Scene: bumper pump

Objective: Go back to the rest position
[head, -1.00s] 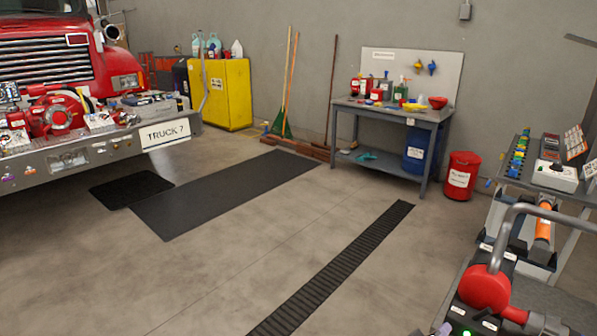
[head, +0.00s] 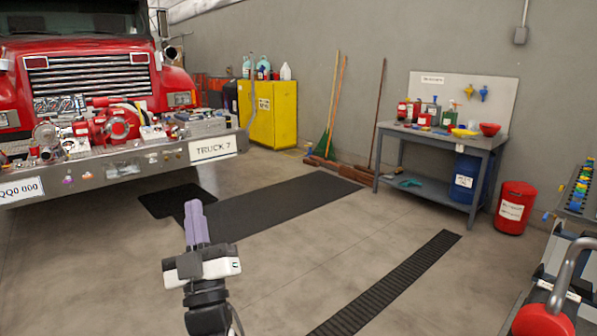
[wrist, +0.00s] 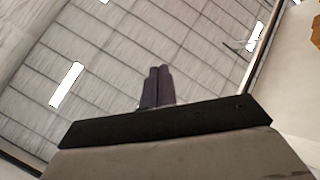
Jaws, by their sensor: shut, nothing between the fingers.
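My gripper (head: 195,222) shows in the lower middle-left of the head view, with its two purple fingers together and pointing up. Nothing is between them. It is raised in front of the open floor, apart from every object. In the wrist view the closed fingers (wrist: 157,86) point up toward a panelled ceiling with bright lights.
The red truck (head: 85,60) with its loaded bumper (head: 115,168) stands at left. A yellow cabinet (head: 270,115) and a workbench (head: 440,145) line the wall. A red bin (head: 514,208) and a cart with a red pump (head: 542,322) are at right.

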